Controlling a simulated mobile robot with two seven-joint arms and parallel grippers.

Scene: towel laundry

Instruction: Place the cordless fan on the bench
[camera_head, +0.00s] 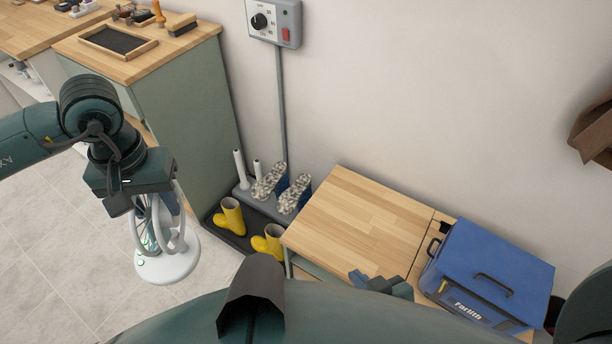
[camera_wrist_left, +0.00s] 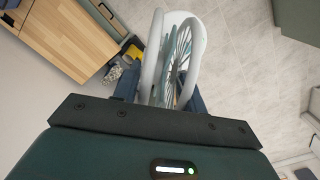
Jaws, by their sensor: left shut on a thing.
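The cordless fan (camera_head: 168,258) is white, with a round base and a looped guard. My left gripper (camera_head: 147,205) is shut on it and holds it to the left of the bench, out over the tiled floor. In the left wrist view the fan (camera_wrist_left: 199,42) shows its guard and spokes between the fingers, with the base beyond. The bench (camera_head: 360,220) has a light wooden top, low against the wall at the right.
A blue lidded box (camera_head: 490,268) stands on the right end of the bench. A green cabinet (camera_head: 185,110) rises behind. The bench's middle and left top are clear.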

